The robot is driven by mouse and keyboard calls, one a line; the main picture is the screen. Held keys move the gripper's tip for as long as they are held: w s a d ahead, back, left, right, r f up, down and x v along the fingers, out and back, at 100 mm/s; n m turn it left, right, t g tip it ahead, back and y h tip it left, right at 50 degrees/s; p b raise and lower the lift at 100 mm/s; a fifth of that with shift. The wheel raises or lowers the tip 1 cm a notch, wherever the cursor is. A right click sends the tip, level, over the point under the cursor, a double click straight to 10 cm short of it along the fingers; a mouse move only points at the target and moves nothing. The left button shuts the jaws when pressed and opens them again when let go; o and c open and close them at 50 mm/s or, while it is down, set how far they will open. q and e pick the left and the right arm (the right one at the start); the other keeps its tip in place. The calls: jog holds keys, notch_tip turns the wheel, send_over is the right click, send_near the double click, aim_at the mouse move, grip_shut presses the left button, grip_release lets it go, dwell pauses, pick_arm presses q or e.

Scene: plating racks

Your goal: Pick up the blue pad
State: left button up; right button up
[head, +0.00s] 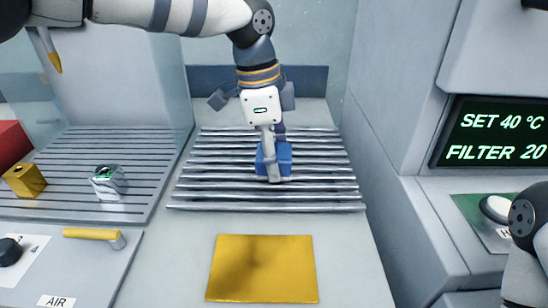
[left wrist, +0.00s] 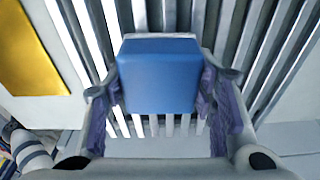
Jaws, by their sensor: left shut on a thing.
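The blue pad (head: 283,155) is a small blue block over the metal slatted rack (head: 200,190) in the middle of the head view. My left gripper (head: 271,165) reaches down to it from above. In the left wrist view the blue pad (left wrist: 158,78) sits between the two fingers of my left gripper (left wrist: 160,98), which are shut on it. A pale edge shows along the pad's far side. I cannot tell whether the pad touches the slats or is just above them. My right gripper is not in view; only part of my right arm shows at the right edge.
A yellow square mat (head: 262,268) lies in front of the rack. To the left, a grooved tray (head: 70,160) holds a gold block (head: 24,180) and a shiny metal block (head: 108,182). A yellow-handled lever (head: 92,234) is at lower left. A display panel (head: 495,135) stands right.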

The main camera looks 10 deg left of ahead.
pick_arm(q)
notch_tip(320, 180, up, 3)
jog(key=shift+w, duration=0.1)
jog(key=s+d+r+p, duration=0.1)
jog(key=s+d+r, duration=0.5)
jog(key=s+r, duration=0.4)
jog(key=s, duration=0.2)
jog(key=shift+s+p, duration=0.4)
jog(key=o, duration=0.7)
jog(key=shift+d, duration=0.1)
jog(key=shift+c, duration=0.2)
jog(key=c, duration=0.5)
jog(key=shift+f, duration=0.1)
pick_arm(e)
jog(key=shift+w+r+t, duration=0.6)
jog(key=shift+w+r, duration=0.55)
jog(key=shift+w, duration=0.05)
